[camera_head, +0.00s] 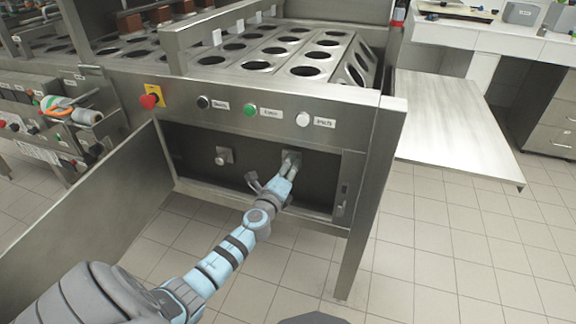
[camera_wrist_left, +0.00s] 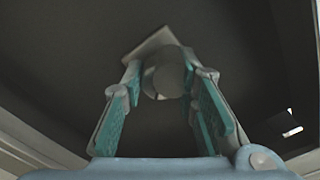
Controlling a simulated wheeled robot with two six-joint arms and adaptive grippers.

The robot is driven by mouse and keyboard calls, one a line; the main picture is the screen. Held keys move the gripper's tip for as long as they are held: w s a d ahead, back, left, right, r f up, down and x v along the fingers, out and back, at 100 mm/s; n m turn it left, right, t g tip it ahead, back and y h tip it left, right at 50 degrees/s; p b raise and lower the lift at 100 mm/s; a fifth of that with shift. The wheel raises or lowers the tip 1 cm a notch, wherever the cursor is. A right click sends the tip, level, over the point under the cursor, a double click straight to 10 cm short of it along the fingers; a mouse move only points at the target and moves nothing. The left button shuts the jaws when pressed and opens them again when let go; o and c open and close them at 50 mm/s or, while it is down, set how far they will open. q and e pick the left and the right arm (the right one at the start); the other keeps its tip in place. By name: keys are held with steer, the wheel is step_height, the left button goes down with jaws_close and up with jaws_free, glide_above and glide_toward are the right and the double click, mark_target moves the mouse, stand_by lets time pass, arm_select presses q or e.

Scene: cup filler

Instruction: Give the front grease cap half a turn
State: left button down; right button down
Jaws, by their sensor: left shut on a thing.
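Two grease caps sit on square plates inside the open compartment below the button panel. The left cap (camera_head: 221,158) stands free. The right cap is mostly hidden by my left gripper (camera_head: 290,167) in the head view. In the left wrist view this round grey cap (camera_wrist_left: 166,76) lies between the two teal-padded fingers of my left gripper (camera_wrist_left: 163,85), which is shut on it. Its square plate (camera_wrist_left: 150,44) shows behind it, tilted in the picture. I cannot tell from the pictures which cap is called front. My right gripper is not in view.
The compartment door (camera_head: 95,225) hangs open on the left. A red knob (camera_head: 149,101) and labelled buttons (camera_head: 249,110) line the panel above. The machine's leg (camera_head: 362,225) stands to the right of the opening. A steel side table (camera_head: 452,125) stands farther right. The tiled floor is clear.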

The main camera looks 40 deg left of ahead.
arm_select(q)
steer(key=m, duration=0.4)
steer(key=shift+f+m+p, duration=0.1)
steer(key=shift+m+p, duration=0.2)
steer(key=shift+p, duration=0.1)
steer(key=shift+m+p, duration=0.3)
steer(key=shift+m, duration=1.3)
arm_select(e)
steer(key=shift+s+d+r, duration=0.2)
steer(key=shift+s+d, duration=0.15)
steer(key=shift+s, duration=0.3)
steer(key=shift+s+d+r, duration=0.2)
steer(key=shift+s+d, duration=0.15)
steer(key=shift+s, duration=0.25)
arm_select(q)
steer(key=c, duration=1.3)
jaws_free()
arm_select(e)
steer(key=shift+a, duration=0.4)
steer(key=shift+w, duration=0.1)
